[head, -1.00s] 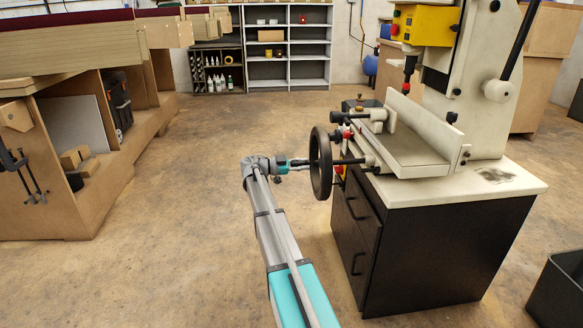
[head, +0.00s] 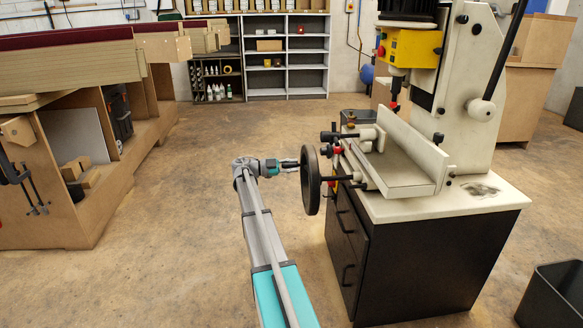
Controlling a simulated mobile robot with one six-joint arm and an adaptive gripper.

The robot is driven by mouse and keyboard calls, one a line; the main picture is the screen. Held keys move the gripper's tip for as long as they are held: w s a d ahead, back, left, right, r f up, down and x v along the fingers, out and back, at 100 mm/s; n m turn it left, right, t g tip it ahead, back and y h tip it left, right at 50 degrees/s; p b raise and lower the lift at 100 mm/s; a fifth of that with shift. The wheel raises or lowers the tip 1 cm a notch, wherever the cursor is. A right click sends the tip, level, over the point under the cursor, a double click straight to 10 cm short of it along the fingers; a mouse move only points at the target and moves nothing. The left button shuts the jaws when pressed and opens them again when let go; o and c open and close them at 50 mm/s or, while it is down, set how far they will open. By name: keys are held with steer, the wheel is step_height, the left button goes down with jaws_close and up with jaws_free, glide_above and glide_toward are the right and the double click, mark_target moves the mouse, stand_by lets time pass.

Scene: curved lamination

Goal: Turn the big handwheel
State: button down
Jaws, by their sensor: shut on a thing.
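The big handwheel (head: 311,180) is a dark round wheel seen nearly edge-on at the left side of the white machine (head: 405,165). My gripper (head: 295,163) reaches it from the left, at the upper left part of its rim. The gripper is shut on the handwheel's rim or something on it; the fingertips are small and partly hidden against the wheel, so the exact contact is unclear. A shaft joins the wheel to the machine's table.
The machine stands on a black cabinet (head: 400,270) with drawers. A dark bin (head: 555,300) is at the lower right. Wooden workbenches (head: 70,130) stand at the left, and shelves (head: 285,55) at the back. The floor between is clear.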

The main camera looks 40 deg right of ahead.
step_height(320, 180, up, 2)
steer(key=shift+w+a+p, duration=0.15)
steer(key=shift+p, duration=0.45)
steer(key=shift+r, duration=0.1)
steer(key=shift+s+d, duration=0.2)
steer(key=shift+s, duration=0.05)
steer(key=shift+c, duration=2.4)
jaws_free()
steer(key=shift+s, duration=0.1)
steer(key=v, duration=0.7)
steer(key=shift+w+a, duration=0.2)
